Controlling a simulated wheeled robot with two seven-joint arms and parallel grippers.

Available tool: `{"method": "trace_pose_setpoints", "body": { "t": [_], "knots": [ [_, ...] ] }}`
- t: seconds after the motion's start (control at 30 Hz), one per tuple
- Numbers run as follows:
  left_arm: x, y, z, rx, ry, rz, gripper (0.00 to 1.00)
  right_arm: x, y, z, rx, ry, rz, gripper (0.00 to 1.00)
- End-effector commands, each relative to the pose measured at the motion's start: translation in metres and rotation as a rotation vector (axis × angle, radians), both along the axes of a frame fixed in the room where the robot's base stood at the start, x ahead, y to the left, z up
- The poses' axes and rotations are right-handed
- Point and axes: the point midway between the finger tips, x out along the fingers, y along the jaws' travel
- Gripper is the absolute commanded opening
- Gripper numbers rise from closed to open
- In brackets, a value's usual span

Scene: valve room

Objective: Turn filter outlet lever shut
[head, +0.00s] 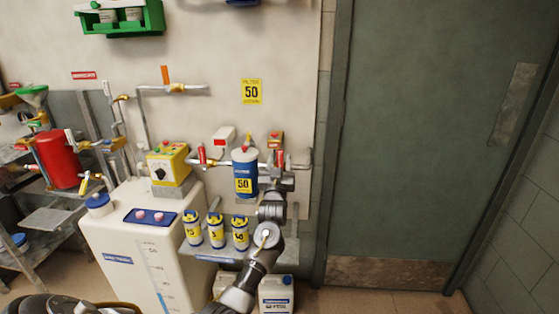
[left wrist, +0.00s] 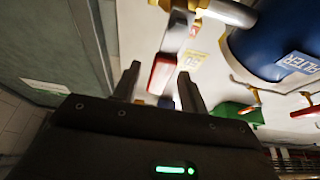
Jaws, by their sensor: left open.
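The blue filter housing (head: 244,168) with a yellow 50 label is on the wall pipe; its blue body also fills the upper right of the left wrist view (left wrist: 268,42). The red outlet lever (head: 280,156) stands upright on the pipe to its right. In the left wrist view the red lever (left wrist: 163,72) appears between my fingertips; whether they touch it I cannot tell. My left gripper (head: 284,166) is open at the lever, its wrist hiding part of the pipe below. My right gripper is not in view.
Another red lever (head: 202,154) is on the pipe left of the filter. Several small labelled canisters (head: 216,230) stand on a shelf below. A white tank (head: 145,245) with a yellow control box (head: 168,163) stands left. A grey-green door (head: 430,130) is at right.

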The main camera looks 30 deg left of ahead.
Motion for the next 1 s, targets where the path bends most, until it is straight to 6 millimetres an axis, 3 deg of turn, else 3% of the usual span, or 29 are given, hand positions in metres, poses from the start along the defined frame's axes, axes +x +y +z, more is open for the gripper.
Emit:
{"method": "trace_pose_setpoints", "body": {
  "t": [0.3,0.5,1.0],
  "knots": [
    [-0.051,-0.028,-0.026,-0.001,0.002,-0.001,0.43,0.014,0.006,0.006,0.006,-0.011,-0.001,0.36],
    [-0.072,-0.039,-0.035,-0.002,0.001,0.001,0.43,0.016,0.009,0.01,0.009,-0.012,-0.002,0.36],
    [-0.078,-0.042,-0.037,-0.001,0.002,0.001,0.43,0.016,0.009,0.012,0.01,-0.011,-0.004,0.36]
  ]
}}
